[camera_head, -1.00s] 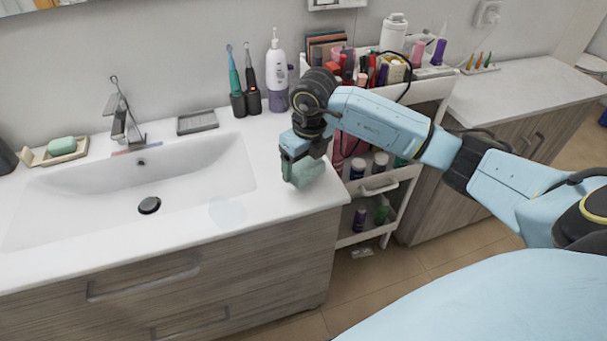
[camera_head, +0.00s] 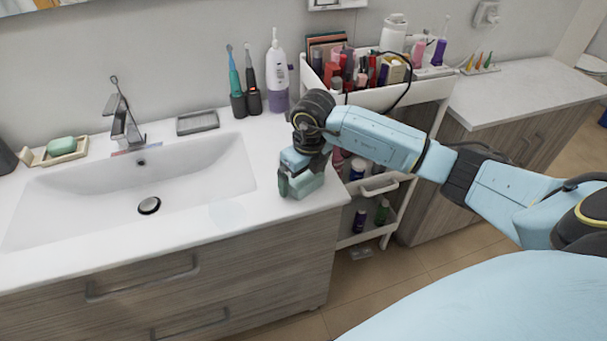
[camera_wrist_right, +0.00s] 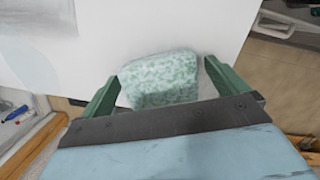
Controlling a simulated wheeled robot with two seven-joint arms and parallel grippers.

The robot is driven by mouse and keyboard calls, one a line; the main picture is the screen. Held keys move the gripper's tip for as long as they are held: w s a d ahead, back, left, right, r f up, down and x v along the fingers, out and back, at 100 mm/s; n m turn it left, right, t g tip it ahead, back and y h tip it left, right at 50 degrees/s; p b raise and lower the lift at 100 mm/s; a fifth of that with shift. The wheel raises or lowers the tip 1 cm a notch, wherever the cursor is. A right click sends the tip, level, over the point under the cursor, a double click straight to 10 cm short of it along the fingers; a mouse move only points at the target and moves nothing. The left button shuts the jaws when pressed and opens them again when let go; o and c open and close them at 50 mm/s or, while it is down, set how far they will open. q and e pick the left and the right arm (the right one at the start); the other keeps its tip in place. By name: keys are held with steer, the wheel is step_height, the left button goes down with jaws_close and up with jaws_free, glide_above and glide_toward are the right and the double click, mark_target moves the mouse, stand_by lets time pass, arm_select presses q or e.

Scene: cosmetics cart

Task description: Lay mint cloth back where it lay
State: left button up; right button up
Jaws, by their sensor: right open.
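The mint cloth (camera_wrist_right: 160,78) is a folded, speckled green pad at the right front part of the white counter. In the head view its pale green side (camera_head: 308,187) shows under my right gripper (camera_head: 298,188). My right gripper is open, with one green finger on each side of the cloth in the wrist view (camera_wrist_right: 161,71). A gap shows beside at least one finger. The cloth appears to rest on the counter, though its underside is hidden. My left gripper is not in view.
A round pale patch (camera_head: 227,213) marks the counter (camera_head: 265,205) left of the cloth. The sink basin (camera_head: 190,175) lies further left. A white cart (camera_head: 430,92) full of cosmetics stands close on the right. Toothbrushes and a purple-white bottle (camera_head: 277,75) stand behind.

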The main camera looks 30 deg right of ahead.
mark_target(308, 179)
steer(key=shift+r, duration=0.1)
step_height(308, 179, up, 12)
steer(key=s, duration=0.1)
steer(key=shift+s+p, duration=0.3)
steer(key=shift+s, duration=0.05)
steer(key=shift+d, duration=0.1)
